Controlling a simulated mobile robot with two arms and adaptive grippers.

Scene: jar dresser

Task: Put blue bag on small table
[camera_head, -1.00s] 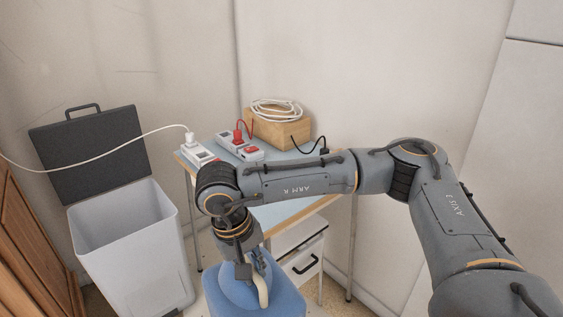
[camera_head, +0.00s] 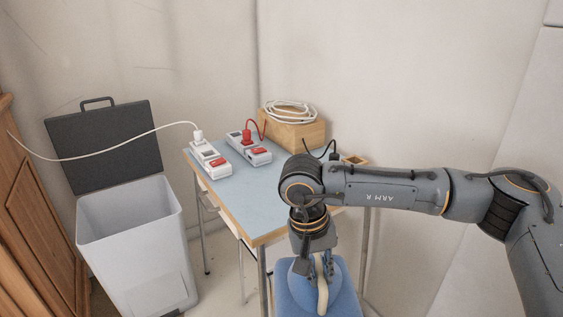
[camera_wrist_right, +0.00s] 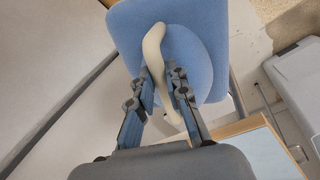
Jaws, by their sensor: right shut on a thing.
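The blue bag (camera_head: 346,291) hangs from my right gripper (camera_head: 318,268), low at the bottom edge of the head view. Its pale beige handle (camera_wrist_right: 153,45) is between the gripper's fingers (camera_wrist_right: 160,76), and the blue fabric (camera_wrist_right: 200,35) fills the top of the right wrist view. The small table (camera_head: 238,202) has a light blue top with a wooden edge and stands behind and left of the bag. The bag is in front of the table, apart from its top as far as I can see. My left gripper is not in view.
Two power strips (camera_head: 211,160) (camera_head: 252,151) with plugs and a wooden box (camera_head: 290,135) with a coiled white cable stand on the table's back part. The front left tabletop is clear. An open white bin (camera_head: 135,245) stands left, beside a wooden cabinet (camera_head: 35,245).

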